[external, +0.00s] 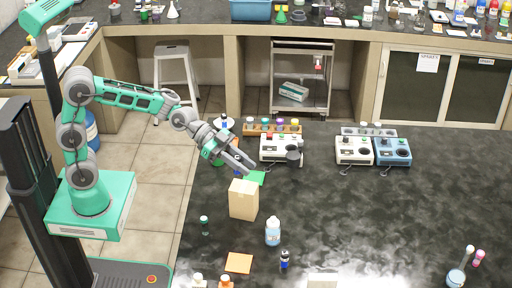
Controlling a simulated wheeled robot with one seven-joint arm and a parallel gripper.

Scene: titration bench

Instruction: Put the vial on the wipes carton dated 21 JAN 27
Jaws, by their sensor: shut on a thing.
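My gripper (248,168) is over the near bench, just above and behind a plain beige carton (243,199). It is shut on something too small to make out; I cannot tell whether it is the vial. The beige carton stands upright on the dark bench top; no date is readable on it. A small dark vial with a green cap (204,226) stands to its left. A small dark bottle with a blue label (284,259) stands nearer the front. A white and green carton (292,91) lies on the cart shelf behind the bench; its print is unreadable.
A blue-filled bottle (273,232) stands right of the beige carton. A rack of capped tubes (272,128) and a white stirrer (281,149) are behind my gripper. An orange card (239,263) lies in front. The bench's right middle is clear.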

